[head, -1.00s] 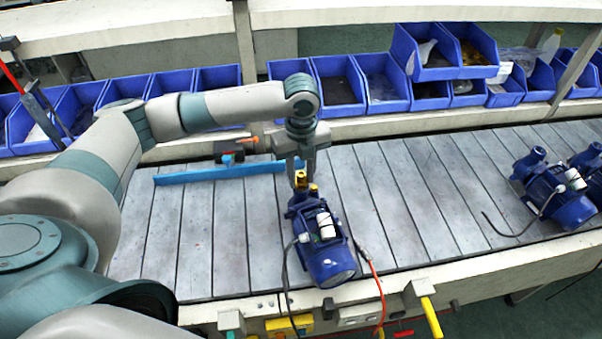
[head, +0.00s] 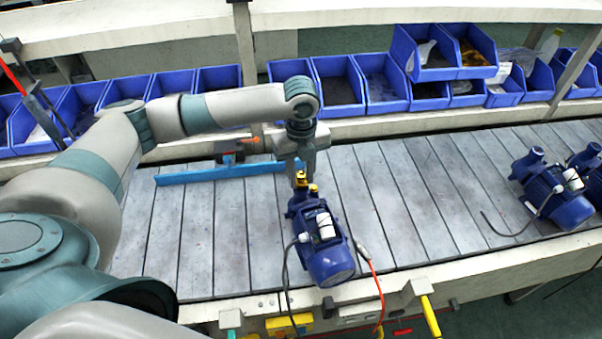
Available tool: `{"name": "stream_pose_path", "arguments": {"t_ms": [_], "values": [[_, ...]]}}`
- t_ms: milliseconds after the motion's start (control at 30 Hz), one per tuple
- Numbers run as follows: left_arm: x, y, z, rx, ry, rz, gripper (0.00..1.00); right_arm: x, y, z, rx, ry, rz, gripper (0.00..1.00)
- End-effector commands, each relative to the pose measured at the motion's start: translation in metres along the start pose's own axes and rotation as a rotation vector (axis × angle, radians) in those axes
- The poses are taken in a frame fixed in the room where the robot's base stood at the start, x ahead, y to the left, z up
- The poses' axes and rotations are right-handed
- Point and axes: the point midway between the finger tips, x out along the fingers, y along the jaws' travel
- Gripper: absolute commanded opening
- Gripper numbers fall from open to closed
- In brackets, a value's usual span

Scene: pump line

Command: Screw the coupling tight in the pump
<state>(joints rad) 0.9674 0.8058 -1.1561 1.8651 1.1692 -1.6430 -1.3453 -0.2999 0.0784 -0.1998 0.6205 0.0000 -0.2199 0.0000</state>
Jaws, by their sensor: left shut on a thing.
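A blue pump (head: 326,258) with a white cylinder on its side stands on the grey slatted conveyor, in the middle of the head view. A small brass-yellow coupling (head: 300,178) sits at the pump's far end, upright at its top opening. My left gripper (head: 301,176) points down from above and is shut on the coupling. The fingers partly hide the coupling, and I cannot tell how deep its thread sits in the pump. A second yellow piece shows close beside it on the pump. My right gripper is not in view.
A blue bar (head: 215,173) lies across the conveyor behind the pump. Blue bins (head: 338,88) line the back shelf. More blue pumps (head: 550,192) stand at the right. Black and red cables (head: 375,285) hang at the front edge. The slats right of the pump are clear.

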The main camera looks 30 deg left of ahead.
Motion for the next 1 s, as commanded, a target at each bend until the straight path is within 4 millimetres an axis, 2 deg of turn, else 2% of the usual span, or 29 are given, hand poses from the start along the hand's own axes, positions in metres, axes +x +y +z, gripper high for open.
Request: {"name": "stream_pose_path", "arguments": {"t_ms": [900,933,1000], "values": [[0.0042,-0.0002,-0.0001,0.000,0.000,0.000,0.06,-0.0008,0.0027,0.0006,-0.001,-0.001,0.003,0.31],[0.0043,-0.0002,-0.0001,0.000,0.000,0.000,0.31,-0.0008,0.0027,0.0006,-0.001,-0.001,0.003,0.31],[0.0043,-0.0002,-0.0001,0.000,0.000,0.000,0.48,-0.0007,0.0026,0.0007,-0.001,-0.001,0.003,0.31]]}}
